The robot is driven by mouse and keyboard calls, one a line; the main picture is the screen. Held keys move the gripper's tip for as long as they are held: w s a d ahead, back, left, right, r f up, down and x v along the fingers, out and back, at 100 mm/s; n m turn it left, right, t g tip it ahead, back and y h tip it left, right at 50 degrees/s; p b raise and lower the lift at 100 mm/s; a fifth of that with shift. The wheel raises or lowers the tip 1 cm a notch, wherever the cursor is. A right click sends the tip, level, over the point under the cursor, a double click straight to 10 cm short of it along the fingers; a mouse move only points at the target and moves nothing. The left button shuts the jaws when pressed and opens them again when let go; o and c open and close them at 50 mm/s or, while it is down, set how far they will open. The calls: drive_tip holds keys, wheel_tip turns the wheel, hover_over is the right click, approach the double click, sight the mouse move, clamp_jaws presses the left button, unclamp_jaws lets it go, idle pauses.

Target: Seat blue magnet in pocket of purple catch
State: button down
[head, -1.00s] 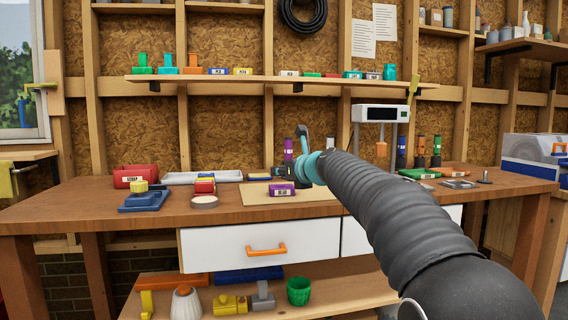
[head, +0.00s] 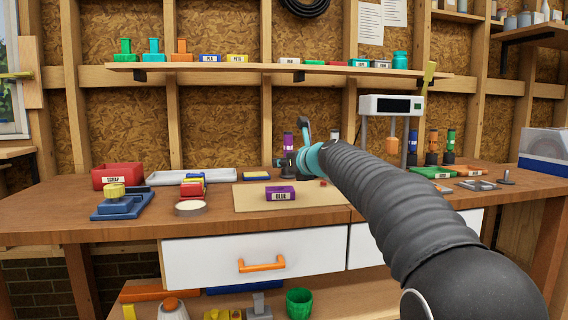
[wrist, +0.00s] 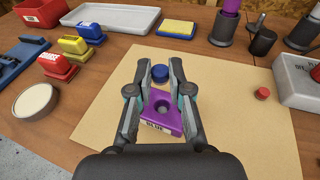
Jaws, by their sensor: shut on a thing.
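The blue magnet (wrist: 160,74) is a small round disc between the fingertips of my gripper (wrist: 159,68) in the wrist view. My gripper is shut on it. The purple catch (wrist: 166,117) lies on the tan mat, seen between the fingers, with a round dark pocket in its top and a white label reading BLUE. The magnet appears beyond the pocket in this view, apart from it; its height above the mat is hard to tell. The catch also shows in the head view (head: 281,193). The magnet cannot be made out there.
The tan mat (wrist: 110,120) is mostly clear, with a small red disc (wrist: 262,93) at right. A grey tray (wrist: 112,18), yellow-blue pad (wrist: 176,29), labelled blocks and a roll of tape (wrist: 34,99) lie around it. A grey box (wrist: 300,82) stands at right.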

sight(284, 190)
drive_tip(key=shift+s, duration=0.1)
wheel_tip(284, 190, down, 4)
drive_tip(key=b, duration=0.3)
drive_tip(key=shift+f+b, duration=0.15)
drive_tip(key=shift+b, duration=0.15)
drive_tip(key=shift+f, duration=0.2)
idle(1.0)
drive_tip(key=shift+f+b, duration=0.6)
drive_tip(key=shift+f, duration=0.25)
drive_tip(key=shift+f, duration=0.3)
drive_tip(key=shift+r+p, duration=0.15)
drive_tip(key=shift+p, duration=0.15)
drive_tip(key=shift+r+p, duration=0.5)
drive_tip(key=shift+r, duration=0.05)
drive_tip(key=shift+r, duration=0.15)
idle(0.4)
